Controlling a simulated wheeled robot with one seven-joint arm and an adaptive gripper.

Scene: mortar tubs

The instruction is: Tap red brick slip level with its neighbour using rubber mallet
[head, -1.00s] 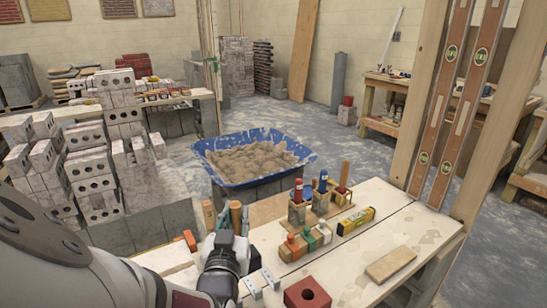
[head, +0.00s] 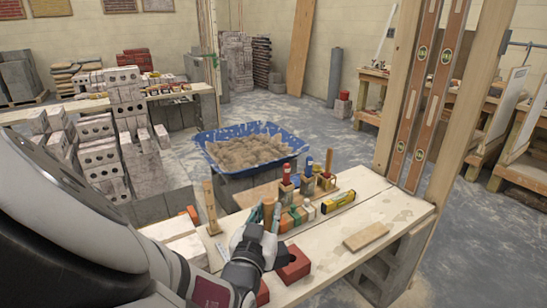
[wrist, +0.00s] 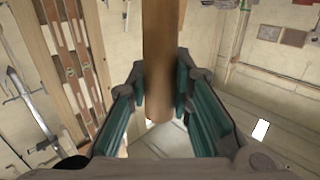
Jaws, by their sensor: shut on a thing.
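My gripper (head: 268,222) is over the near left part of the wooden bench (head: 395,215). In the wrist view its teal fingers (wrist: 160,100) are shut on a round wooden handle (wrist: 160,60), which looks like the mallet's; its lower end shows between the fingers. The handle (head: 268,208) stands upright in the head view. No mallet head can be made out. A red brick piece (head: 294,266) lies on the bench just right of my gripper, partly hidden by it. Another red piece (head: 262,294) shows at the near edge. I cannot tell which is the slip.
Wooden blocks with coloured tops (head: 300,214), a yellow level (head: 338,202) and a flat wooden piece (head: 366,236) lie on the bench. A blue mortar tub (head: 215,160) stands behind. Tall levels (head: 425,95) hang on a post at right. The bench's right part is mostly clear.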

